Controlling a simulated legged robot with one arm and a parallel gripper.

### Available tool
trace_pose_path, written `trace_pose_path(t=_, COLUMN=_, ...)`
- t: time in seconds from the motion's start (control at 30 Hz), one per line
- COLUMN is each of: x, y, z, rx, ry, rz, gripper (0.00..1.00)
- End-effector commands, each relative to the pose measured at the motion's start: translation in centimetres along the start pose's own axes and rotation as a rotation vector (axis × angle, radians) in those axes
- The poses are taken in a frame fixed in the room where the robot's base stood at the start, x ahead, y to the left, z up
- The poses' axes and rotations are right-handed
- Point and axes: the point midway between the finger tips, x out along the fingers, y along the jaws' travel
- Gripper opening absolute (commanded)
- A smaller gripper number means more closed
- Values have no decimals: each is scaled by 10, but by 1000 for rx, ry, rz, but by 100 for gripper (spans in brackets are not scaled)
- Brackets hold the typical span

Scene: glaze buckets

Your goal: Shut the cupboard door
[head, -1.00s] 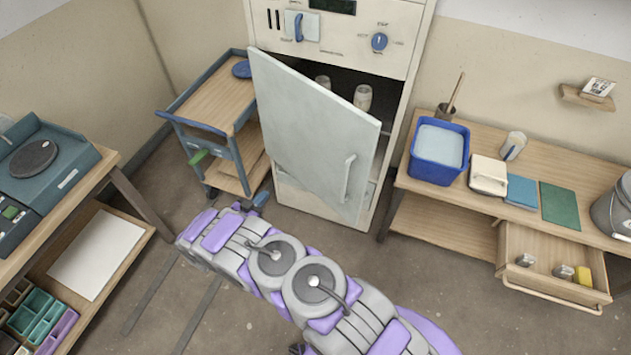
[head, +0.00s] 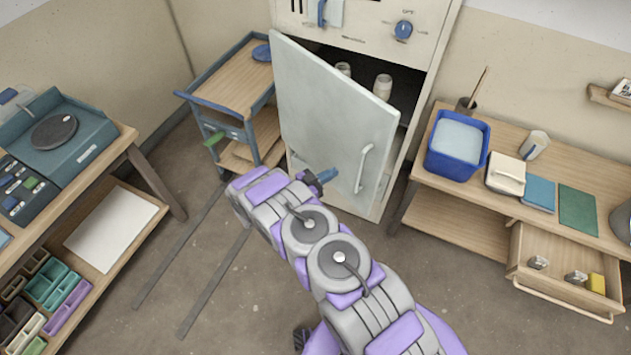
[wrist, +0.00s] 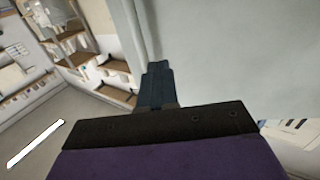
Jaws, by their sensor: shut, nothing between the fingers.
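The cupboard door (head: 330,110) is a pale grey panel with a white bar handle (head: 363,168) near its right edge. It stands ajar, swung out from the cupboard's left side, with a dark gap along its top and right. My gripper (head: 327,175) is in front of the door's lower part, left of the handle. In the wrist view its dark fingers (wrist: 157,85) are together and empty, and a pale panel (wrist: 235,50), which looks like the door, fills the right side. I cannot tell whether the fingertips touch it.
Pale jars (head: 382,87) stand inside the cupboard (head: 375,22). A blue-framed cart (head: 230,85) is close on the left. On the right, a bench (head: 450,197) holds a blue bucket (head: 457,145) and has an open drawer (head: 560,270). Open floor lies at lower left.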

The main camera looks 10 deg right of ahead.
Motion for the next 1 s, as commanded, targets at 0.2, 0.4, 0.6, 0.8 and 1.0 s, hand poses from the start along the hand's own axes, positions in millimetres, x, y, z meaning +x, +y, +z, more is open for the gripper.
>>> trace_pose_path(t=0.2, x=26, y=0, z=0, rx=0, ry=-1, rz=1, gripper=0)
trace_pose_path(t=0.4, x=32, y=-1, z=0, rx=1, ry=0, rz=-3, gripper=0)
trace_pose_path(t=0.6, x=32, y=-2, z=0, rx=1, ry=0, rz=-3, gripper=0)
trace_pose_path(t=0.8, x=35, y=-1, z=0, rx=1, ry=-1, rz=-7, gripper=0)
trace_pose_path(t=1.0, x=58, y=2, z=0, rx=0, ry=-2, rz=-45, gripper=0)
